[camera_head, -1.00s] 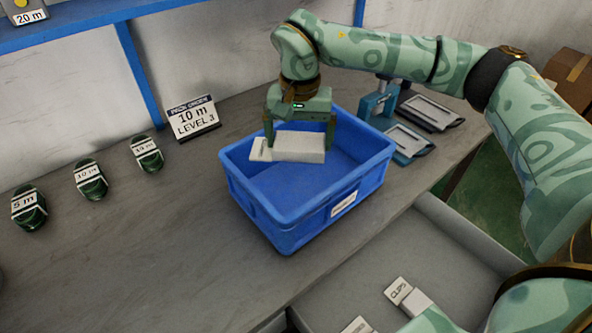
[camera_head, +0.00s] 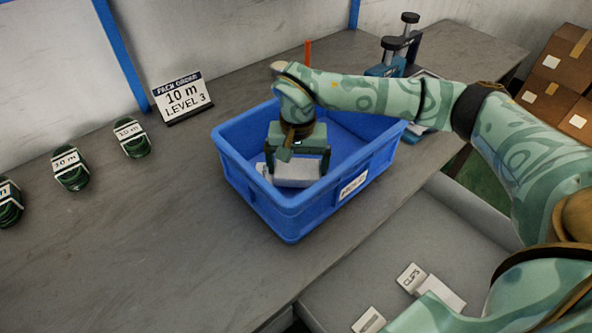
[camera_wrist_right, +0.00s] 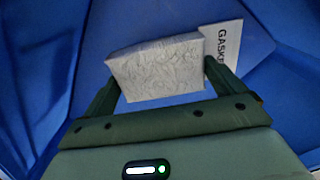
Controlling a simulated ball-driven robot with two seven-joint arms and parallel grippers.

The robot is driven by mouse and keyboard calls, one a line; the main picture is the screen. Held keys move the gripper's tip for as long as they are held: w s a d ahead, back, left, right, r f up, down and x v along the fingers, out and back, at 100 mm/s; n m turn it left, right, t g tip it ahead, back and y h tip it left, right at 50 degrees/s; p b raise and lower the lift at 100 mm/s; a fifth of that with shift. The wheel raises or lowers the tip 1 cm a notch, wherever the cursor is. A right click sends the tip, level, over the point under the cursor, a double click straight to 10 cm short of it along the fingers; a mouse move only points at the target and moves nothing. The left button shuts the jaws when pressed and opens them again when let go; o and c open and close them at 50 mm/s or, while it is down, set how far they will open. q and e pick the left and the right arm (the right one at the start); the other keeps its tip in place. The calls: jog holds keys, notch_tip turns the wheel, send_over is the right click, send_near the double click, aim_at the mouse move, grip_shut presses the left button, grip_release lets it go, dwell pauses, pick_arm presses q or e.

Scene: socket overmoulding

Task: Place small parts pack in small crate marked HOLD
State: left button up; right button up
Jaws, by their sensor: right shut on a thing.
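The small parts pack (camera_head: 298,175) is a pale, whitish block with a flat label tab. In the right wrist view the pack (camera_wrist_right: 158,68) lies between both fingers, and its tab reads "GASK" before a finger cuts it off. My right gripper (camera_head: 296,170) is shut on it, down inside the blue crate (camera_head: 290,222). Whether the pack touches the crate floor I cannot tell. My left gripper is not in view.
A sign (camera_head: 182,98) reading "PACK ORDER 10 m LEVEL 3" stands behind left of the crate. Several green coils with length labels, one a 10 m coil (camera_head: 70,168), lie at left. A grey drawer (camera_head: 400,265) at front right holds packs, one marked CLIPS (camera_head: 411,277).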

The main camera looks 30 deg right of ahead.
aim_at(297, 166)
notch_tip(297, 166, down, 2)
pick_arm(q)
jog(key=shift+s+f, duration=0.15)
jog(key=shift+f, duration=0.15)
pick_arm(e)
jog(key=shift+r, duration=0.1)
jog(key=o, duration=0.6)
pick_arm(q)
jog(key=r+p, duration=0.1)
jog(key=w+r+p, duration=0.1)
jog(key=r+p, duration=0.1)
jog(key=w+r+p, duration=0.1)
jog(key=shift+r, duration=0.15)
pick_arm(e)
notch_tip(297, 166, up, 12)
jog(key=shift+r, duration=0.1)
